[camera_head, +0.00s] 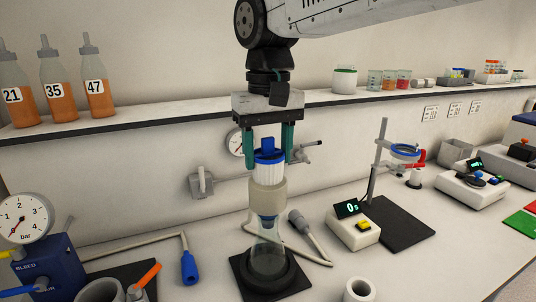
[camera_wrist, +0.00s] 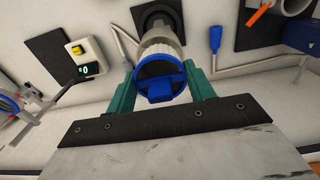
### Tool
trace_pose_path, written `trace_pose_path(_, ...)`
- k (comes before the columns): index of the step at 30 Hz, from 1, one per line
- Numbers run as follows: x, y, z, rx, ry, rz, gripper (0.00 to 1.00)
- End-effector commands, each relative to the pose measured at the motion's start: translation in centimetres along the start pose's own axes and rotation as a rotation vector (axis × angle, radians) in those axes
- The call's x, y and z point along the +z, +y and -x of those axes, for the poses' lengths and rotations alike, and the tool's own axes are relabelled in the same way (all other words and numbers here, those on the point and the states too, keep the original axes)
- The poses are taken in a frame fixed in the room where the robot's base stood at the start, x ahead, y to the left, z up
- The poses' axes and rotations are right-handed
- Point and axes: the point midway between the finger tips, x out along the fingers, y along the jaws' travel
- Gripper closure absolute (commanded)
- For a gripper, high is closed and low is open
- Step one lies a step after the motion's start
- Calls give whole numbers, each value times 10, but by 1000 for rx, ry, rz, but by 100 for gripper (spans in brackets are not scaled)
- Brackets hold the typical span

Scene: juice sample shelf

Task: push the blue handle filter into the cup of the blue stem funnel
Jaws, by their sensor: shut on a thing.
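The blue handle filter has a white body (camera_head: 268,172) with a blue rim and a blue handle on top. It stands upright between the green fingers of my gripper (camera_head: 270,157), which is shut on it. In the wrist view the blue handle (camera_wrist: 160,90) sits between the fingers. The blue stem funnel has a beige cup (camera_head: 268,197) and a blue stem, and stands in a clear flask (camera_head: 268,262) on a black base. The filter's lower end is at the cup's mouth, in line with it; how deep it sits inside is hidden.
A timer (camera_head: 353,228) stands right of the flask, a ring stand (camera_head: 378,165) further right. A grey hose with a wand (camera_head: 303,222) lies close to the flask. A pressure gauge box (camera_head: 48,262) is at left. Numbered bottles (camera_head: 57,90) stand on the shelf behind.

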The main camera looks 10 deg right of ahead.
Motion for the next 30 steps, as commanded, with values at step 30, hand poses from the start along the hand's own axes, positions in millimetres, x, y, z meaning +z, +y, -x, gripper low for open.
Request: trace_pose_path(30,0,0,-11,0,0,0,68)
